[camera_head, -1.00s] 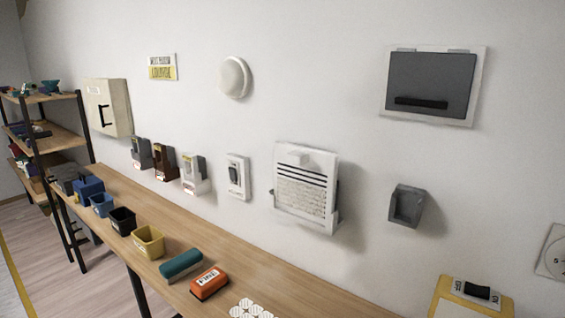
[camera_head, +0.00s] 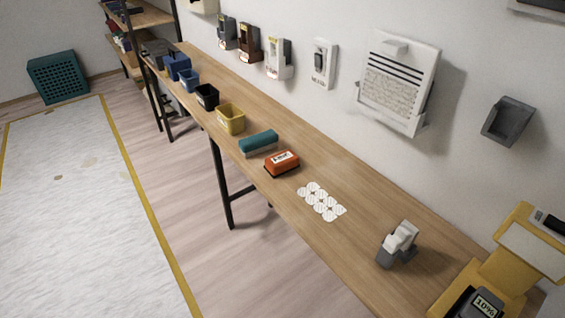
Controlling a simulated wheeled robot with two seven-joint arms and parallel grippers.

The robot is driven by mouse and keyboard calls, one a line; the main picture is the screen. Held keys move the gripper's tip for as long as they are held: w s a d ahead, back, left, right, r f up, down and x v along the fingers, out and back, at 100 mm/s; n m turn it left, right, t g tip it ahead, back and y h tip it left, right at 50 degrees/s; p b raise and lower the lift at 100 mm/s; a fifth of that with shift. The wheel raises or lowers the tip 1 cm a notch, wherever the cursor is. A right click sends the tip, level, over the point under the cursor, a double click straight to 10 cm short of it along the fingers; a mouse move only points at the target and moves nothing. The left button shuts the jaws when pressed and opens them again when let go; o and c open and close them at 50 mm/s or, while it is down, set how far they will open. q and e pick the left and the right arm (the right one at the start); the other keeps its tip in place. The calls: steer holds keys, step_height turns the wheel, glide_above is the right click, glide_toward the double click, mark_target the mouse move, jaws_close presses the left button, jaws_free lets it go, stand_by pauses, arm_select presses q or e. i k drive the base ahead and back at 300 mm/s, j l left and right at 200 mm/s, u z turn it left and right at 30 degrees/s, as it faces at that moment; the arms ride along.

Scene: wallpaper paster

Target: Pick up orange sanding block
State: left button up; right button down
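The orange sanding block (camera_head: 282,162) lies on the long wooden table (camera_head: 300,136), near its front edge. It has a white label on top and a dark base. A teal block (camera_head: 258,142) lies just behind it to the left, apart from it. Neither of my grippers shows in the head view.
A yellow bin (camera_head: 230,119), a black bin (camera_head: 206,97) and blue bins stand farther left along the table. White round pads (camera_head: 321,201) lie right of the block, then a grey-white dispenser (camera_head: 398,244) and a yellow device (camera_head: 508,262). Open floor (camera_head: 185,190) lies in front.

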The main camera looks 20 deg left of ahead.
mark_target(277, 165)
steer(key=z, duration=0.35)
steer(key=j+z, duration=1.1)
steer(key=j, duration=0.1)
